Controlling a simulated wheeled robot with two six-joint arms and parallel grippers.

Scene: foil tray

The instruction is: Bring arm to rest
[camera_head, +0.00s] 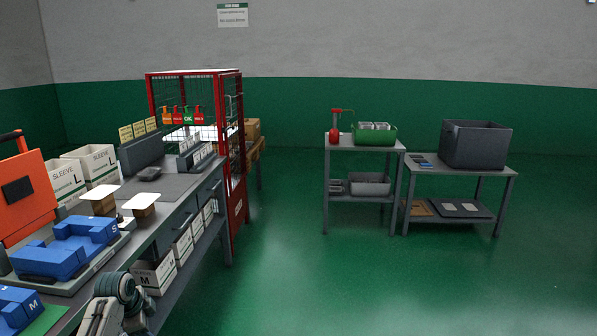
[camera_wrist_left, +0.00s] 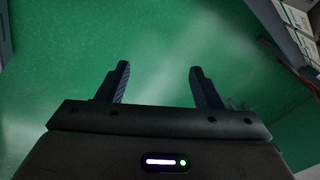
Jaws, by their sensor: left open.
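In the left wrist view my left gripper (camera_wrist_left: 158,85) is open, with its two dark fingers apart and nothing between them. Green floor shows behind the fingers. In the head view part of my arm shows at the bottom left, beside the front edge of the workbench (camera_head: 172,226); its fingertips are not visible there. My right gripper is in neither view. No foil tray can be made out with certainty.
Blue fixtures (camera_head: 68,248) and sleeve boxes (camera_head: 97,163) stand on the workbench. A red mesh cage (camera_head: 236,150) stands behind it. Two grey tables hold a green bin (camera_head: 374,136) and a dark crate (camera_head: 475,146). The green floor (camera_head: 330,280) between is clear.

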